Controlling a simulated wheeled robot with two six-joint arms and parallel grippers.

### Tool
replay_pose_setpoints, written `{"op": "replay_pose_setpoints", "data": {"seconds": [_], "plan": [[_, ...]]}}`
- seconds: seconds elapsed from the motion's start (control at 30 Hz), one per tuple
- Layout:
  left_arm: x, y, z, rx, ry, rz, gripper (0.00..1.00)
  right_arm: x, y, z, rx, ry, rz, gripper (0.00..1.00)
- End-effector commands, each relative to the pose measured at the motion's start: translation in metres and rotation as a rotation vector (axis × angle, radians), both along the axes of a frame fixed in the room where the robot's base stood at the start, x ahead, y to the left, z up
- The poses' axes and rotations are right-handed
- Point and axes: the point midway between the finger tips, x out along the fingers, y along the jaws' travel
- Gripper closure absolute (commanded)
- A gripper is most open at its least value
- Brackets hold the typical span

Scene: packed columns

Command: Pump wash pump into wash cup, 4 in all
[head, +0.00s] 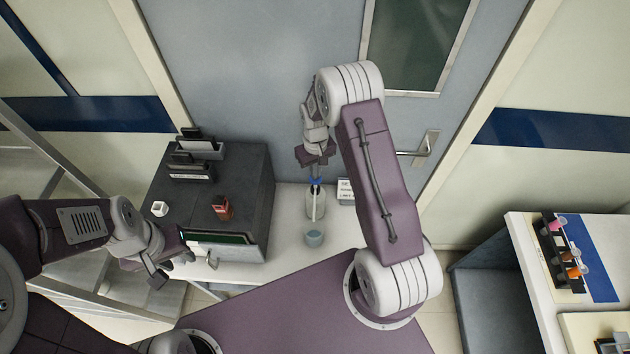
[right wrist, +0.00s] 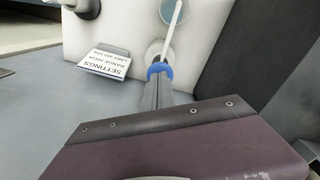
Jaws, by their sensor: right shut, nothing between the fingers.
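The wash pump (head: 314,205) is a pale bottle with a blue collar and a long white spout. It stands upright on the white counter, and its spout points toward the wash cup (head: 312,238), a small grey-blue cup in front of it. My right gripper (head: 316,176) is shut and empty, pointing down directly over the pump top. In the right wrist view its fingertips (right wrist: 158,80) meet or overlap the blue collar (right wrist: 159,70); I cannot tell whether they press it. The gripper hides most of the bottle there. My left gripper (head: 174,268) looks open and empty, left of the counter.
A dark grey cabinet (head: 250,190) with small items on top stands left of the pump. A small printed sign (head: 346,192) stands right of it, also in the right wrist view (right wrist: 104,66). A grey door is behind. A side table (head: 535,290) with coloured items is far right.

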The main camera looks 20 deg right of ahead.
Motion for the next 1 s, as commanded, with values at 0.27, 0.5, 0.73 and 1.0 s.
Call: {"op": "replay_pose_setpoints", "data": {"seconds": [0.27,0.5,0.73,1.0], "plan": [[0.000,0.000,-0.009,0.000,0.000,0.000,0.64,0.000,0.000,-0.011,0.000,0.000,0.000,1.00],[0.000,0.000,-0.015,0.000,0.000,0.000,0.64,0.000,0.000,-0.020,0.000,0.000,0.000,1.00],[0.000,0.000,-0.021,0.000,0.000,0.000,0.64,0.000,0.000,-0.028,0.000,0.000,0.000,1.00],[0.000,0.000,-0.023,0.000,0.000,0.000,0.64,0.000,0.000,-0.031,0.000,0.000,0.000,1.00]]}}
